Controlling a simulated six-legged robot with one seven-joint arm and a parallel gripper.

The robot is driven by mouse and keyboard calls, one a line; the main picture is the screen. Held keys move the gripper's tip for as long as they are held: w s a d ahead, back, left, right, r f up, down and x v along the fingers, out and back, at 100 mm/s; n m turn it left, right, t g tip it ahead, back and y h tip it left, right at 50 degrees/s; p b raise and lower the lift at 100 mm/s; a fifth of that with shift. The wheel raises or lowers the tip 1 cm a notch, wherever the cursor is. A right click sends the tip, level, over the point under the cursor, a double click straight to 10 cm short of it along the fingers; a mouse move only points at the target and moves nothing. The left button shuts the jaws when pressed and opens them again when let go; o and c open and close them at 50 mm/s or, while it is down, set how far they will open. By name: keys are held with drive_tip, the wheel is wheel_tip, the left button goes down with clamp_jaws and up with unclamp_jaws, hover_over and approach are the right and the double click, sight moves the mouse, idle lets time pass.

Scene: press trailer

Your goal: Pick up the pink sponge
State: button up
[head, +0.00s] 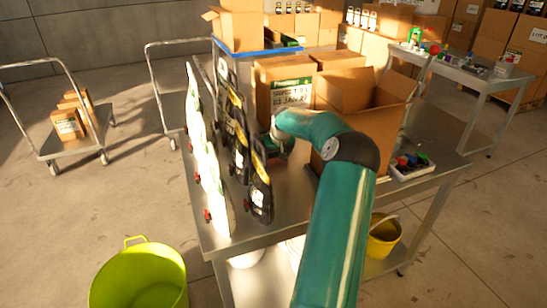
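I cannot make out a pink sponge in the head view. My teal arm reaches over the metal table (240,236) from the front. Its far end drops behind a row of dark bottles (260,185), beside the cardboard boxes. The fingers of my gripper are hidden there, so I cannot see whether they are open or hold anything.
White bottles (211,180) line the table's left side. An open cardboard box (375,125) stands right of a closed labelled box (285,88). A tray of small coloured items (410,165) lies at the right edge. Green (140,280) and yellow (383,237) buckets are below.

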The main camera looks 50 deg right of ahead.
sight(275, 154)
drive_tip(key=c, duration=0.4)
wheel_tip(275, 154, up, 10)
drive_tip(key=o, duration=0.3)
drive_tip(key=shift+c, duration=1.1)
